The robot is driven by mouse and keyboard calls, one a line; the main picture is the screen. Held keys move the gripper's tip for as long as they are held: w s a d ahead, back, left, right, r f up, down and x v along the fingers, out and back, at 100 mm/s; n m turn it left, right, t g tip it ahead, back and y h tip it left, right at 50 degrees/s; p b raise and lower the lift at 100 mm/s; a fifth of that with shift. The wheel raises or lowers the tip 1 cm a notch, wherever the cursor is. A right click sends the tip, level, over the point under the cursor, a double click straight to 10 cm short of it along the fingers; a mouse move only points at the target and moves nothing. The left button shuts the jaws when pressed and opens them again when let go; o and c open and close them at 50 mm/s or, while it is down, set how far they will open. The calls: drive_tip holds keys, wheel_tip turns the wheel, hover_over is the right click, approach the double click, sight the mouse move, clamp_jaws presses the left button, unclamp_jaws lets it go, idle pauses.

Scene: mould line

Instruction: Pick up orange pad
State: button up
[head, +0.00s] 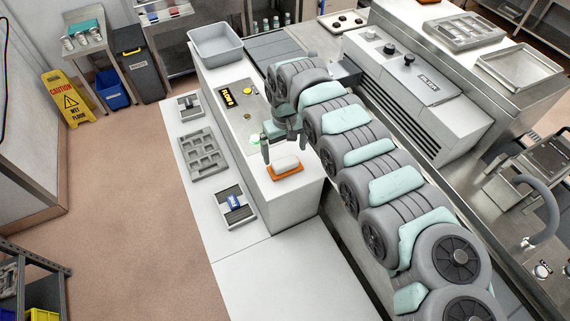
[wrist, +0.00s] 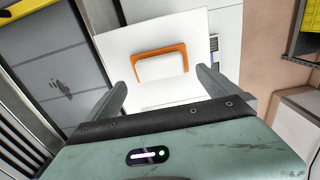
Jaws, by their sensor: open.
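The orange pad (head: 288,175) lies flat on the white worktop near its front end in the head view. A white rounded block rests on it (head: 285,163) and hides most of its middle. In the wrist view the orange pad (wrist: 159,49) shows as a rim around the white block (wrist: 161,67), beyond my fingers. My gripper (head: 284,150) is open and empty, above and just behind the pad. In the wrist view its two fingers (wrist: 161,77) are spread wide, one to each side of the block, apart from it.
A yellow disc (head: 247,91) and a dark sign (head: 227,97) lie farther back on the worktop. A grey tub (head: 215,42) stands at its far end. A lower white ledge on the left carries a grey compartment tray (head: 203,154) and a fixture with a blue piece (head: 234,203).

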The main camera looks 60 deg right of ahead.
sight(285, 161)
drive_tip(key=f, duration=0.1)
drive_tip(key=f+p, duration=0.1)
drive_tip(key=f, duration=0.3)
drive_tip(key=shift+s+a+p, duration=0.1)
drive_tip(key=shift+a+p, duration=0.15)
drive_tip(key=shift+p, duration=0.1)
drive_tip(key=shift+d+f, duration=0.1)
drive_tip(key=shift+f, duration=0.15)
drive_tip(key=c, duration=1.5)
drive_tip(key=shift+c, duration=0.2)
drive_tip(key=shift+r, duration=0.15)
wheel_tip(285, 161, up, 20)
drive_tip(key=b, duration=0.4)
